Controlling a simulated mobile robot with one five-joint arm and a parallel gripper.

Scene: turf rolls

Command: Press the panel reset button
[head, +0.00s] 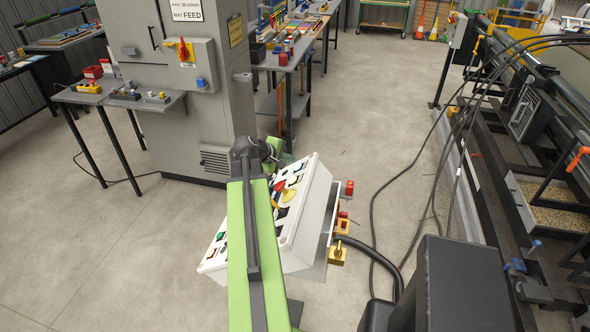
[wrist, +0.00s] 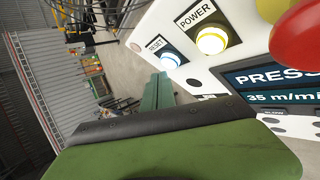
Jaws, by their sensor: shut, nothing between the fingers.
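The white control panel (head: 312,205) stands tilted in front of me in the head view, partly covered by my green arm. In the wrist view the panel face (wrist: 255,50) fills the upper right. Its reset button (wrist: 171,60) is pale with a blue edge, beside a RESET label. My gripper (wrist: 160,76) shows as narrow green fingers, shut and empty, with their tips close to the reset button in the picture. I cannot tell whether they touch it. In the head view my gripper lies near the panel's upper end, mostly hidden by the wrist.
A lit POWER button (wrist: 211,40) sits right of reset, and a large red button (wrist: 297,35) is farther right. A grey cabinet (head: 190,90) stands behind the panel. Black cables (head: 390,180) run along the floor to the right. Open floor (head: 110,240) lies left.

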